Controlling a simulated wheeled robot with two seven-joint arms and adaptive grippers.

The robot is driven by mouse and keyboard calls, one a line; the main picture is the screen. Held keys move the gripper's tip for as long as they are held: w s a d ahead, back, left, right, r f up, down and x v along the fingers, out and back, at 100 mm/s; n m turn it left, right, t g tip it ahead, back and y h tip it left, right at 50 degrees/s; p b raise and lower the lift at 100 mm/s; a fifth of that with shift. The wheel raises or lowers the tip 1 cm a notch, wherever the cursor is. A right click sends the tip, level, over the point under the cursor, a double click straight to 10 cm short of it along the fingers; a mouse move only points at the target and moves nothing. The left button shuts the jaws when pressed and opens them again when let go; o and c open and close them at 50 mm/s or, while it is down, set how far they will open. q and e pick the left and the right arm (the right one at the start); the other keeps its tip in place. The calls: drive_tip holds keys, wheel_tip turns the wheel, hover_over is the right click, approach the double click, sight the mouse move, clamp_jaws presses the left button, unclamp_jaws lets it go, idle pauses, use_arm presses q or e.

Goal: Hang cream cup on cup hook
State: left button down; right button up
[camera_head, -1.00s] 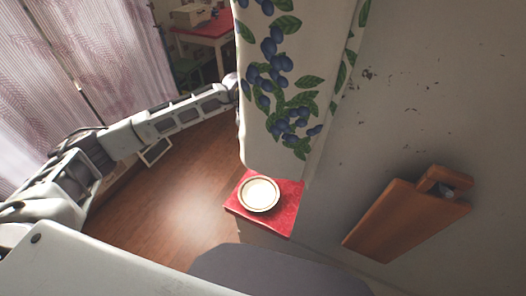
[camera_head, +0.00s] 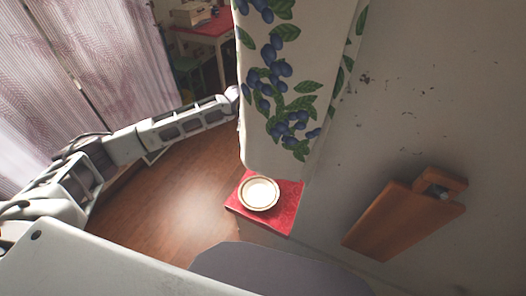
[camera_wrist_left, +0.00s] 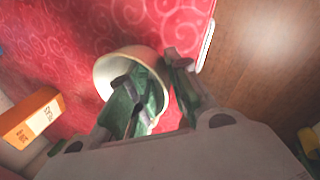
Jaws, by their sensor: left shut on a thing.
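The cream cup (camera_wrist_left: 113,72) shows in the left wrist view, tilted with its open mouth toward the camera, over a red patterned surface. My left gripper (camera_wrist_left: 157,72) is shut on the cup's wall, with one green finger in front of the mouth and the other outside at the right. I cannot tell whether the cup touches the surface. In the head view my left arm reaches in from the left, and its gripper is hidden behind the blueberry-patterned panel. I cannot make out a cup hook. My right gripper is in neither view.
The large blueberry-patterned panel (camera_head: 290,90) blocks the middle of the head view. A pale plate (camera_head: 259,192) lies on a red mat (camera_head: 285,214) below it. A wooden board (camera_head: 400,222) is at the right wall. An orange box (camera_wrist_left: 32,118) stands left in the wrist view.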

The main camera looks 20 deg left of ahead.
use_arm(q)
drive_tip(key=shift+f, duration=0.1)
drive_tip(key=c, duration=1.3)
unclamp_jaws()
drive_tip(key=shift+r, duration=0.3)
drive_tip(key=b+v, duration=0.2)
drive_tip(key=v, duration=0.9)
drive_tip(key=shift+a+r+b, duration=0.15)
drive_tip(key=shift+r+b, duration=0.2)
drive_tip(key=shift+n, duration=0.3)
